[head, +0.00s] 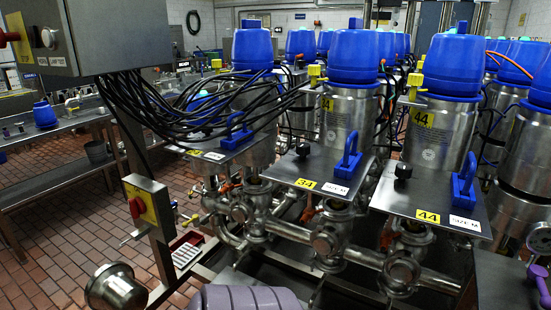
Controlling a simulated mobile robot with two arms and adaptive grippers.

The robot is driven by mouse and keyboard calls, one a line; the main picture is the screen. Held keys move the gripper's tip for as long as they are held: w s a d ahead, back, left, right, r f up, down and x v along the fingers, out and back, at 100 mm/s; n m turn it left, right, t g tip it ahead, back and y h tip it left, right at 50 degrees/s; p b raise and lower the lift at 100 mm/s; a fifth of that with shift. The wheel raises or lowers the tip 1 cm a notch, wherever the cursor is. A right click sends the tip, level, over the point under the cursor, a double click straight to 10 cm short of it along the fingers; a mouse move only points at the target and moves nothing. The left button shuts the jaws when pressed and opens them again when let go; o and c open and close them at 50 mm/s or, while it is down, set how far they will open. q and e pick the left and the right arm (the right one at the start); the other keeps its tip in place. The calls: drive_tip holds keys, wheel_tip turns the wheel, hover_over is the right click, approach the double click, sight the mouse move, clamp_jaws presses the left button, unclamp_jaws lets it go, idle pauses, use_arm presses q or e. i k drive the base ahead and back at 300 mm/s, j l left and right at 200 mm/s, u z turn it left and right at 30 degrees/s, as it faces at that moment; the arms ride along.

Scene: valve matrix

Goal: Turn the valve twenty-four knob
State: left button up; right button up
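Three steel valve plates stand in a row. The middle plate (318,180) has a yellow "34" label and a black knob (303,150). The right plate (425,200) has a "44" label and a black knob (403,172). The left plate (222,152) carries a blue handle (237,133) and a small yellow label (193,153) too small to read; by its place in the row it may be valve twenty-four. Black cables hang over it, and I cannot make out its knob. Neither of my grippers is in view.
A grey control box (85,38) hangs at upper left with a cable bundle (190,105) running right. Steel pipes (330,240) run below the plates. Brick floor (60,235) is open at left.

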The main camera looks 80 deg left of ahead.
sight(208, 132)
drive_tip(key=u, duration=2.7)
